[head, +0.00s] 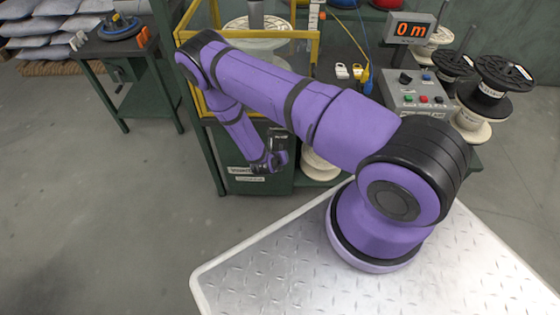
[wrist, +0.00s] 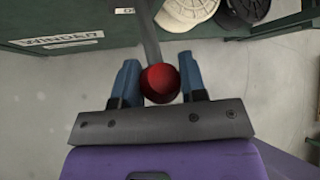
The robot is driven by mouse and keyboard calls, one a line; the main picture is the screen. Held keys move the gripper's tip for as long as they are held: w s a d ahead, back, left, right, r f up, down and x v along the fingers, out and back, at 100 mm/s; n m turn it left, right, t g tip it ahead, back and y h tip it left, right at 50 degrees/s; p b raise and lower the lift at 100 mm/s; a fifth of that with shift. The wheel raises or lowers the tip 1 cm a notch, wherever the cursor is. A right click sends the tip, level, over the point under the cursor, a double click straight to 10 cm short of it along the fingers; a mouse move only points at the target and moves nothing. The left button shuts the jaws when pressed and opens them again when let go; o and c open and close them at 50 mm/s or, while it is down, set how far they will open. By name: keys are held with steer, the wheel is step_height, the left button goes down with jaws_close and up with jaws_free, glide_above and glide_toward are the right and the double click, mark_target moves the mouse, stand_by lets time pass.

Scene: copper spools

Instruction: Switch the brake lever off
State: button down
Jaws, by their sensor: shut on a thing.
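The brake lever is a grey bar with a red ball knob (wrist: 160,82) in the wrist view. Its bar runs up past the top edge of that view, beside the green winder panel. My gripper (wrist: 158,66) has its two blue fingers on either side of the knob and is shut on it. In the head view my gripper (head: 277,160) is low at the front of the green winder cabinet (head: 268,184). The lever cannot be made out there, behind my gripper and arm.
A WINDER label (wrist: 62,41) is on the panel. Pale and black spools stand at the wrist view's top right. A control box (head: 418,95) with buttons sits right of the yellow-framed guard (head: 313,45). A side table (head: 110,42) stands at left. The floor (head: 100,200) at left is clear.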

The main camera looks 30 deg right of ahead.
steer(key=shift+w+d+r, duration=0.2)
steer(key=shift+w+r, duration=0.05)
steer(key=shift+r, duration=0.15)
steer(key=c, duration=0.7)
jaws_free()
steer(key=v, duration=1)
steer(key=shift+s+a+r, duration=0.2)
steer(key=shift+a+r, duration=0.05)
